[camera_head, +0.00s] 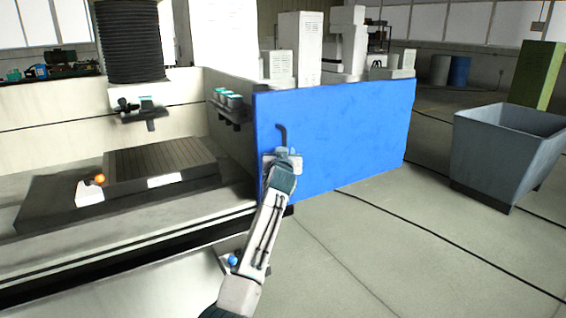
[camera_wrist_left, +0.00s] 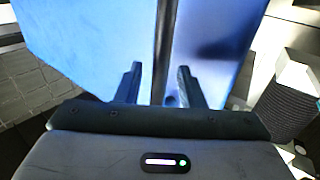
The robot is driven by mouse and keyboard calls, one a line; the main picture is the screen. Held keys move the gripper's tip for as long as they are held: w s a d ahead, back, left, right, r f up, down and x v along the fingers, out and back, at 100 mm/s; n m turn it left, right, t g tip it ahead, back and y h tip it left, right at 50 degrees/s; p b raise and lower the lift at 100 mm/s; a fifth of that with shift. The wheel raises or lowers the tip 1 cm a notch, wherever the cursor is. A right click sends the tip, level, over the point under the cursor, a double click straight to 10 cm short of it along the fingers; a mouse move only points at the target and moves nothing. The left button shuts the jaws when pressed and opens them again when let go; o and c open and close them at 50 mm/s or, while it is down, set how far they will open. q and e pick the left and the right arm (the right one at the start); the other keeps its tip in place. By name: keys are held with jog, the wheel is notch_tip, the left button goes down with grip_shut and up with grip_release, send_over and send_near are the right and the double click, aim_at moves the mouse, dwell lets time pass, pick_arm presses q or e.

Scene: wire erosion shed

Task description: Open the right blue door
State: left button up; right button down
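The right blue door (camera_head: 350,130) is a flat blue panel at the right end of the machine, its face towards me. A dark, bent handle (camera_head: 282,134) stands near its left edge. My left gripper (camera_head: 281,155) is at the lower part of this handle, close to the door's face. In the left wrist view the blue door (camera_wrist_left: 95,40) fills most of the picture. Contact cannot be made out. My right gripper is not seen.
The machine's work area with a dark slatted plate (camera_head: 160,163) lies exposed left of the door. A black bellows (camera_head: 128,40) rises behind it. A grey bin (camera_head: 505,150) stands on the right. The floor between door and bin is clear.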

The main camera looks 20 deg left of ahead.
pick_arm(q)
jog(key=v, duration=0.8)
jog(key=shift+s, duration=0.3)
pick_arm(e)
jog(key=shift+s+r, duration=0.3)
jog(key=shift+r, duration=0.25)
